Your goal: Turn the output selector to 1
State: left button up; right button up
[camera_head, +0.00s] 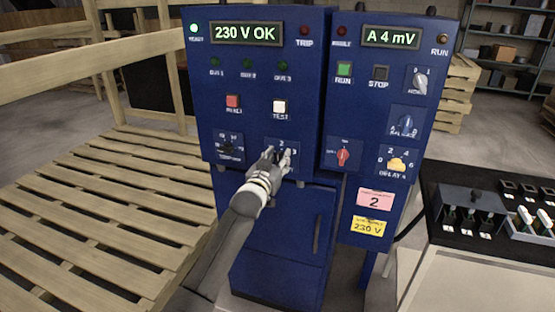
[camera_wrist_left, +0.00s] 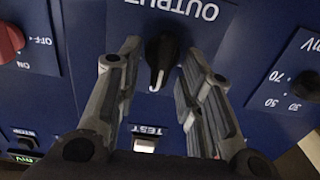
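The output selector is a black knob on a blue plate marked OUTPUT, seen upside down in the left wrist view (camera_wrist_left: 162,58). Its narrow end points down in that picture, toward a white mark that I cannot read clearly. In the head view, the selector's plate (camera_head: 282,143) shows a 2 at its top, and my gripper hides most of the knob. My left gripper (camera_head: 277,157) is at the selector, its fingers open on either side of the knob in the left wrist view (camera_wrist_left: 162,60). Gaps show between knob and fingers. My right gripper is out of view.
The blue cabinet's display (camera_head: 246,33) reads 230 V OK. A white TEST button (camera_head: 279,107) and red button (camera_head: 232,101) sit above the selector. Another black knob (camera_head: 229,147) is left; a red switch (camera_head: 343,155) is right on the neighbouring panel.

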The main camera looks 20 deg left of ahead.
pick_arm(q)
jog(key=shift+c, duration=0.4)
grip_shut()
jog(key=shift+r+n, duration=0.1)
jog(key=shift+n, duration=0.2)
jog(key=shift+n+p, duration=0.5)
jog(key=shift+n, duration=0.1)
jog(key=shift+a+f+n+p, duration=0.15)
jog(key=shift+n+p, duration=0.3)
jog(key=shift+n, duration=1.2)
jog(key=shift+a+n+p, duration=0.2)
jog(key=shift+n+p, duration=0.25)
jog(key=shift+n, duration=1.25)
jog(key=shift+a+f+n+p, duration=0.15)
jog(key=shift+n+p, duration=0.3)
jog(key=shift+n, duration=1.2)
